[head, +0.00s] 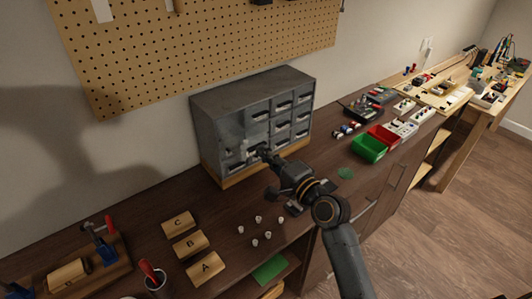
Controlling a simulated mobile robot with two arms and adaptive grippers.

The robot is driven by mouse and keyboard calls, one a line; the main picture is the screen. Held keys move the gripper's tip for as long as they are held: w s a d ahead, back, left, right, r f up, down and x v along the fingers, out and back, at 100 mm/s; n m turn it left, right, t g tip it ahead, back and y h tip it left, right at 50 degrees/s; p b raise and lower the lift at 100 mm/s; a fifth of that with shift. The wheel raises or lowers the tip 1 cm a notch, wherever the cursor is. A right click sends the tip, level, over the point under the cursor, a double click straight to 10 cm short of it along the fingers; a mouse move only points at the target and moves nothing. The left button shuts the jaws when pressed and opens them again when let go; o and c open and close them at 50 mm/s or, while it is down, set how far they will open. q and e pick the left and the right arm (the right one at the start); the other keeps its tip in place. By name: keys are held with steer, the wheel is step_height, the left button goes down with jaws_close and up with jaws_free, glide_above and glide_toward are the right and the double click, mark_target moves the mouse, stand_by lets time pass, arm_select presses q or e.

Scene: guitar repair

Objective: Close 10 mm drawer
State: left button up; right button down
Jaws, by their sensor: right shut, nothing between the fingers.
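A grey metal drawer cabinet (217,120) stands on a wooden base against the wall, with several small drawers in its front. The drawer labels are too small to read, so I cannot tell which drawer is the 10 mm one. My right gripper (259,151) is shut and empty. Its fingertips are at the lower left part of the drawer front and partly cover the drawers there. I cannot tell whether the tips touch a drawer or whether that drawer is fully in. My left gripper is not in view.
Wooden blocks A (206,268), B (190,244) and C (177,224) and several small white knobs (254,242) lie before the cabinet. Green (369,149) and red (384,136) bins stand to the right. A pegboard (200,45) hangs above.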

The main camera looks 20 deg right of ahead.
glide_toward(239, 130)
steer(key=w+a+r, duration=0.1)
steer(key=w+a, duration=0.1)
steer(key=w+a+r, duration=0.2)
steer(key=shift+w+a+r+b, duration=0.15)
steer(key=shift+a+r+b, duration=0.05)
steer(key=shift+b, duration=0.2)
steer(key=shift+r, duration=0.3)
